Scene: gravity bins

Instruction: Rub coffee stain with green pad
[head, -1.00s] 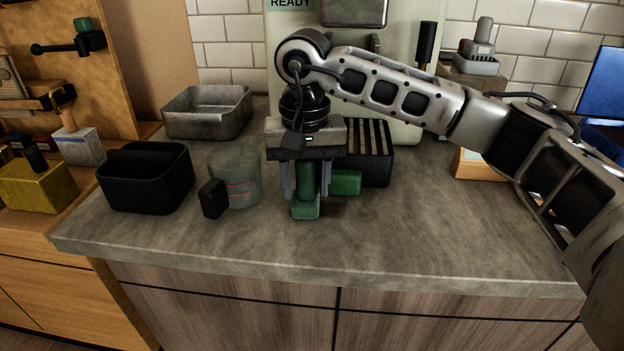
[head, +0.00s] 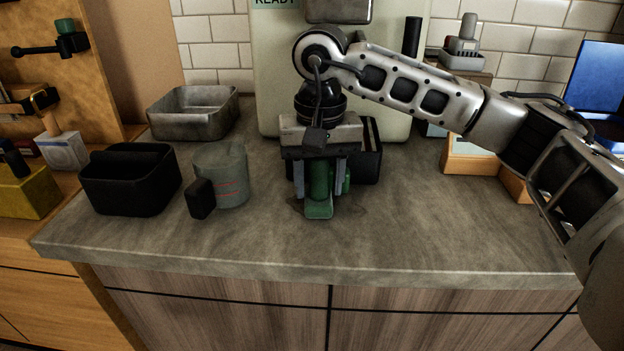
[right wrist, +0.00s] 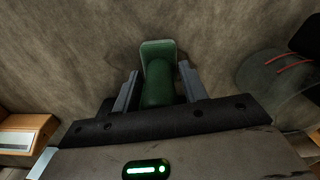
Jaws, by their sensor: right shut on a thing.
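My right gripper (head: 320,182) points down over the front middle of the grey counter. It is shut on the green pad (head: 318,211), whose upright green grip sits between the two grey fingers. The pad's foot is at the counter surface; I cannot tell how firmly it touches. In the right wrist view, the gripper (right wrist: 160,88) holds the green pad (right wrist: 158,50) between its fingers. A faint dark patch, likely the coffee stain (head: 296,204), shows on the counter beside the pad's foot, partly hidden by the gripper and pad. My left gripper is not in view.
A clear measuring jug with a black handle (head: 232,180) stands left of the gripper, with a black bin (head: 130,190) farther left. A metal pan (head: 192,112) is behind. A black slotted box (head: 368,160) stands close behind the gripper. The counter's right front (head: 440,230) is clear.

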